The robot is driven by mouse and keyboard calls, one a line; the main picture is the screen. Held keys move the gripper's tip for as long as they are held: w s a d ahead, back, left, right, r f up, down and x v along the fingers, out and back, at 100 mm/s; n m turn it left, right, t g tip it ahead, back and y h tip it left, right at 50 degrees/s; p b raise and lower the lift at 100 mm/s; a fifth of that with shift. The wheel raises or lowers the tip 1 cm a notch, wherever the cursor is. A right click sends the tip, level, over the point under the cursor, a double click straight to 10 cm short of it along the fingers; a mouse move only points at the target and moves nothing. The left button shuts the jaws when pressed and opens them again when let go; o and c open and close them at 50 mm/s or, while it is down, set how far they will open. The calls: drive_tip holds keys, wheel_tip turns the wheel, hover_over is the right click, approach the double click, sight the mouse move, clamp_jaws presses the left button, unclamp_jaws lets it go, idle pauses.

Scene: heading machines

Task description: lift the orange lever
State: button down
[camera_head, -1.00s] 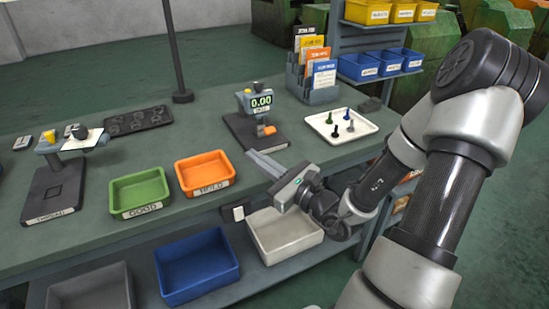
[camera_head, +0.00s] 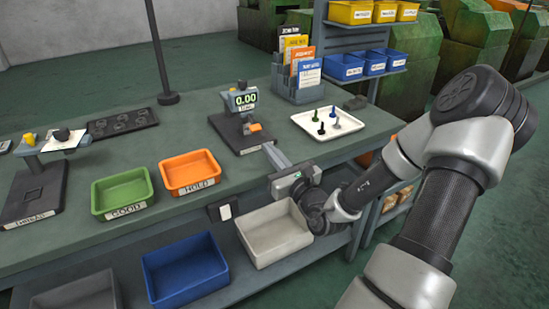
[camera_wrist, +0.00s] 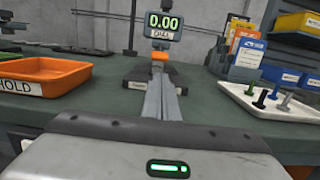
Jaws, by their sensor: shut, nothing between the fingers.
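The orange lever (camera_head: 255,127) is a small orange piece low on the front of a gauge stand with a display (camera_head: 245,99) reading 0.00. The stand rests on a dark base plate (camera_head: 230,134) on the bench. In the wrist view the orange lever (camera_wrist: 160,56) shows just beyond my fingertips, below the display (camera_wrist: 163,22). My gripper (camera_head: 268,149) is shut and empty, its fingers pointing at the stand from the bench's front edge. In the wrist view my gripper (camera_wrist: 160,80) hides part of the base; I cannot tell whether the tips touch the lever.
An orange HOLD bin (camera_head: 190,172) and a green GOOD bin (camera_head: 122,193) stand to the left. A white tray (camera_head: 345,127) with several small pegs and a card holder (camera_head: 297,85) stand to the right. Grey (camera_head: 276,234) and blue (camera_head: 184,269) bins sit below.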

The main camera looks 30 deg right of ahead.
sight(252, 122)
drive_tip(key=w, duration=0.3)
drive_tip(key=w+b, duration=0.1)
drive_tip(key=w, duration=0.1)
drive_tip(key=shift+w+a+r, duration=0.15)
drive_tip(key=shift+w+r, duration=0.15)
drive_tip(key=shift+r, duration=0.05)
